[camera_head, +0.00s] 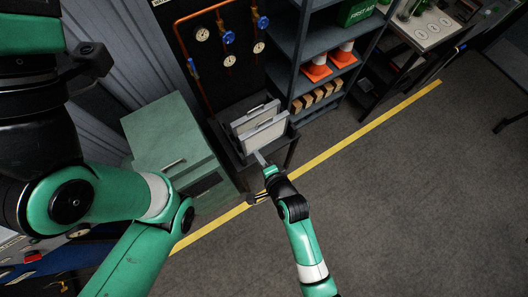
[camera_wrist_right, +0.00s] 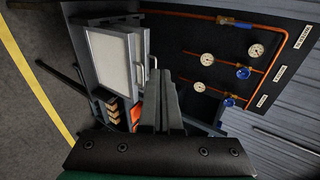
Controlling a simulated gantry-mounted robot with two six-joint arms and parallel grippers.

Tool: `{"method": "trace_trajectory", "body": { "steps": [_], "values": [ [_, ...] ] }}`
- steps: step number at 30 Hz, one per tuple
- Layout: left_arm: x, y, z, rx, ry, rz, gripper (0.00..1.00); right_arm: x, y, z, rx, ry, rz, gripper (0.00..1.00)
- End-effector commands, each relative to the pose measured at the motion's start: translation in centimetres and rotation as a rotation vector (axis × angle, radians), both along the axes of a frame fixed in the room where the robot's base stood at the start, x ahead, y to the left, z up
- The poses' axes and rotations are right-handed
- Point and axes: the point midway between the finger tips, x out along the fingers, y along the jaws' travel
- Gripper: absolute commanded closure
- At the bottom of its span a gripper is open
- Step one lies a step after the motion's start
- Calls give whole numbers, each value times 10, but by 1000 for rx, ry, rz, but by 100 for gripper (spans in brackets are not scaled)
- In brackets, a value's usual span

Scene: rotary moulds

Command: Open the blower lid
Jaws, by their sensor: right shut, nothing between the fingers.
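A green cabinet (camera_head: 165,130) with a sloped top and a bar handle (camera_head: 174,162) stands left of centre in the head view; it may be the blower with its lid down, but I cannot tell for sure. My right gripper (camera_head: 260,160) is shut and empty. It is beside a dark box stand (camera_head: 233,148) holding two upright pale panels with handles, close to the front panel (camera_head: 265,134). In the right wrist view the shut fingers (camera_wrist_right: 161,88) show near a pale framed panel (camera_wrist_right: 110,58) and its handle (camera_wrist_right: 153,66); contact cannot be told. My left gripper is out of view.
A pipe board with gauges (camera_head: 229,38) is on the wall behind. A yellow floor line (camera_head: 350,136) crosses the open grey floor. My left arm covers the left side.

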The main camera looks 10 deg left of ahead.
Motion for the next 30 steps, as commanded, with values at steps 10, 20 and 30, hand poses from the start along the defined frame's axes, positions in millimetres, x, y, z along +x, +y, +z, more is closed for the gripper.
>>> {"method": "trace_trajectory", "body": {
  "steps": [10,20,30],
  "values": [
    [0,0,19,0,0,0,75,-46,-35,37,0,-1,-2,100],
    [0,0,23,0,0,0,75,-76,-57,58,0,-1,-1,100],
    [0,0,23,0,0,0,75,-76,-57,58,0,0,0,100]
  ]
}}
